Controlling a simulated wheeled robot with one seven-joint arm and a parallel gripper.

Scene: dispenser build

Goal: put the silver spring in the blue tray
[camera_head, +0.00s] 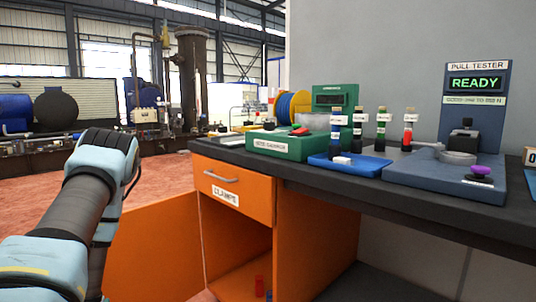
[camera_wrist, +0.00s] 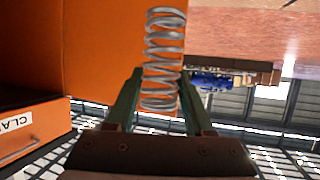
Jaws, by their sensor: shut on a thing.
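The silver spring (camera_wrist: 164,50) is a coil of grey wire, seen in the wrist view. My gripper (camera_wrist: 158,88) is shut on it, with one green finger on each side of its lower part. The spring sticks out beyond the fingertips. In the head view the blue tray (camera_head: 374,167) lies on the dark workbench, with several small bottles and a small white block on or by it. My arm shows at the left of the head view; the gripper and spring are hidden there.
The orange cabinet (camera_head: 316,240) under the bench has a "CLAMPS" drawer (camera_head: 222,180) and an open lower compartment holding a small red item (camera_head: 260,285). A green box (camera_head: 285,145) stands left of the tray. The pull tester (camera_head: 476,110) reads READY at right.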

